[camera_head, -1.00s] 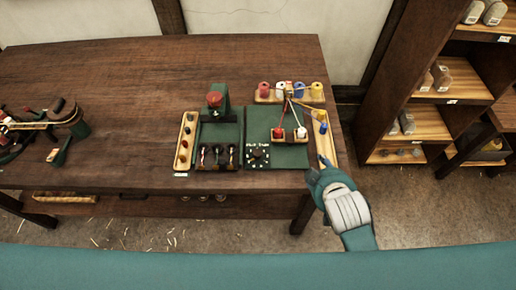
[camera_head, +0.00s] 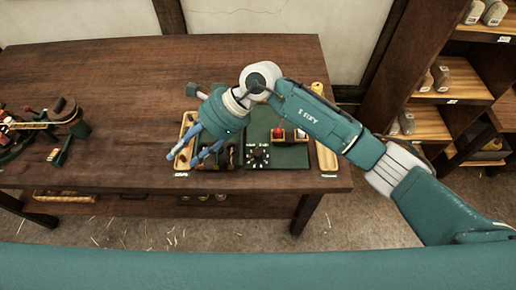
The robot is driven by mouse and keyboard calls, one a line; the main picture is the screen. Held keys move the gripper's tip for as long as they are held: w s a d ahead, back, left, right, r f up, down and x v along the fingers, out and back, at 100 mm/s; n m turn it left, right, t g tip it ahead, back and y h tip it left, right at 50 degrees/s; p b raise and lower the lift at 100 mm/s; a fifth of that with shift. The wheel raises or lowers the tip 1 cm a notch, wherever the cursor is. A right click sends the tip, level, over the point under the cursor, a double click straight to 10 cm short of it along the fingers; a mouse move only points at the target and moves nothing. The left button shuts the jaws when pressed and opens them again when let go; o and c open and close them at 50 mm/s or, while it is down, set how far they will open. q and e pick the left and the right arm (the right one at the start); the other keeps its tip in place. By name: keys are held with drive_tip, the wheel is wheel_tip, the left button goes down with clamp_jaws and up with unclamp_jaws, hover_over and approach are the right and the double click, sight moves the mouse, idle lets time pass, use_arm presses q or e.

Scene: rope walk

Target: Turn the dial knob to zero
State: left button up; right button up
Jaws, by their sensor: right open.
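The dial knob (camera_head: 257,156) is a small dark round knob with pale marks around it, on the green board (camera_head: 290,157) near the table's front edge. Which mark it points to is too small to tell. My right arm reaches in from the right across the board. My right gripper (camera_head: 183,160) is open, its blue fingers pointing down and left, over the tool rack and wooden tray left of the dial. It is apart from the knob, which stays visible. The arm hides the spools and much of the green panel. My left gripper is not in view.
A wooden tray (camera_head: 185,133) lies left of the panel, and another wooden tray (camera_head: 326,158) lies at its right. A red and a white piece (camera_head: 288,135) stand behind the dial. Dark tools and a green holder (camera_head: 76,127) are at the far left. The table between is clear.

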drive_tip(key=w+d+f+n+h, duration=0.1)
drive_tip(key=w+d+f+h, duration=0.25)
drive_tip(key=d, duration=0.25)
drive_tip(key=n+t+h, duration=0.1)
drive_tip(key=t+h, duration=0.1)
drive_tip(key=h, duration=0.4)
hover_over(258, 152)
drive_tip(key=shift+y, duration=0.25)
wheel_tip(258, 152, down, 9)
drive_tip(key=p, duration=0.3)
drive_tip(key=shift+s+f, duration=0.1)
drive_tip(key=shift+f, duration=0.7)
